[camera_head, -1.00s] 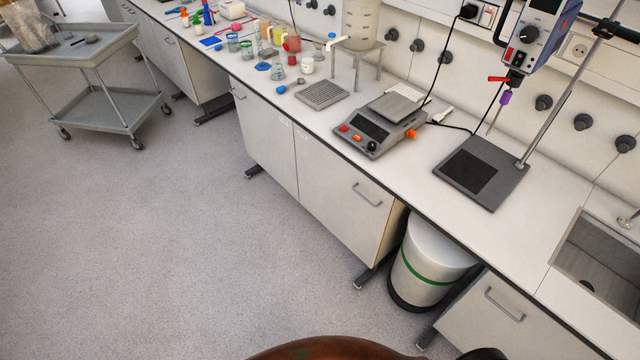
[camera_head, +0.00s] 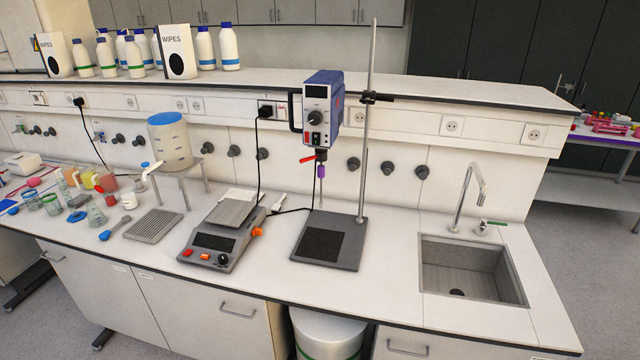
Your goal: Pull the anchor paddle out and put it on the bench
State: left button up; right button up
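The overhead stirrer (camera_head: 322,108) is a blue and grey unit clamped to an upright metal rod above a dark base plate. A red lever (camera_head: 306,159) sticks out to the left at its chuck. Below the chuck hangs the anchor paddle, seen as a purple collar (camera_head: 321,171) on a thin upright shaft (camera_head: 321,194). Its lower end is too thin and small to make out clearly. The bench (camera_head: 385,280) is white and runs under the stand. Neither of my grippers is in view.
A balance (camera_head: 215,247) stands left of the stirrer base (camera_head: 345,255). A sink (camera_head: 472,270) with a tap is at the right. Bare bench lies in front of and right of the base.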

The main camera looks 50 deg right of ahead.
aim_at(283, 243)
jog(key=z, duration=1.65)
